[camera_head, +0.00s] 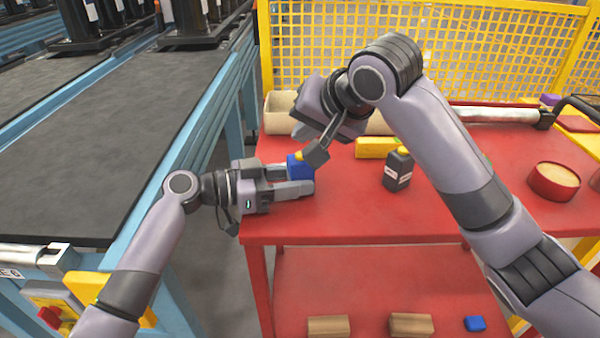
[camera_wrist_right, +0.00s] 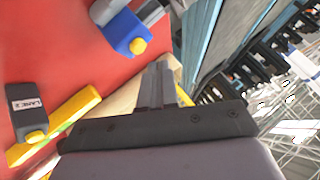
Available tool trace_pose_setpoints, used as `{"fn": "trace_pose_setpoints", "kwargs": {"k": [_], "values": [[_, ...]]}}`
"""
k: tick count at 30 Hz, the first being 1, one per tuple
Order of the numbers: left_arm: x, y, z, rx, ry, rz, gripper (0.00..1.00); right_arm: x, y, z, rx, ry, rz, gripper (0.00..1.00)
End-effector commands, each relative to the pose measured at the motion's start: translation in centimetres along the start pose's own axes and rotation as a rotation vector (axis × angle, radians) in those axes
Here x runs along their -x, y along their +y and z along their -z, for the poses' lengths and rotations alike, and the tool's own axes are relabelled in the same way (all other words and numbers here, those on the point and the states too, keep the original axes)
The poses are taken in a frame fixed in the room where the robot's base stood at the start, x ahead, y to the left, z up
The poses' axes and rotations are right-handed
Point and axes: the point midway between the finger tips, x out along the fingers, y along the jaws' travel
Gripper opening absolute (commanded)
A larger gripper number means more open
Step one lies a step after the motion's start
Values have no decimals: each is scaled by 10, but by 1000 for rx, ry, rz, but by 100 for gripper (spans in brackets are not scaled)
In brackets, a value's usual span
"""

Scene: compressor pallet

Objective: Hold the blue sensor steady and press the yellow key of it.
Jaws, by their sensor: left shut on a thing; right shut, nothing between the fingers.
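The blue sensor (camera_head: 298,170) is held between the fingers of my left gripper (camera_head: 297,180), over the left end of the red table. Its yellow key (camera_head: 298,154) faces up. In the right wrist view the sensor (camera_wrist_right: 122,30) shows with the round yellow key (camera_wrist_right: 138,46) on the face toward my right gripper. My right gripper (camera_head: 303,131) is shut and empty, a little above and behind the sensor in the head view. In the right wrist view its fingertips (camera_wrist_right: 158,70) are apart from the key, to its lower right.
A yellow mesh fence (camera_head: 420,50) closes the back. A conveyor (camera_head: 90,150) runs along the left.

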Motion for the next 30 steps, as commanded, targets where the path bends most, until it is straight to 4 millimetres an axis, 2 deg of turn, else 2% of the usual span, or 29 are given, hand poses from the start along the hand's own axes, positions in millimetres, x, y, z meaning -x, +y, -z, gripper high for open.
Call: {"fn": "trace_pose_setpoints", "kwargs": {"k": [12, 28, 29, 30], "values": [[0, 0, 0, 0, 0, 0, 26, 28, -20, 20, 0, 1, 1, 0], [0, 0, 0, 0, 0, 0, 26, 31, -22, 22, 0, 0, 1, 0], [0, 0, 0, 0, 0, 0, 50, 31, -22, 22, 0, 0, 1, 0], [0, 0, 0, 0, 0, 0, 63, 31, -22, 22, 0, 0, 1, 0]]}}
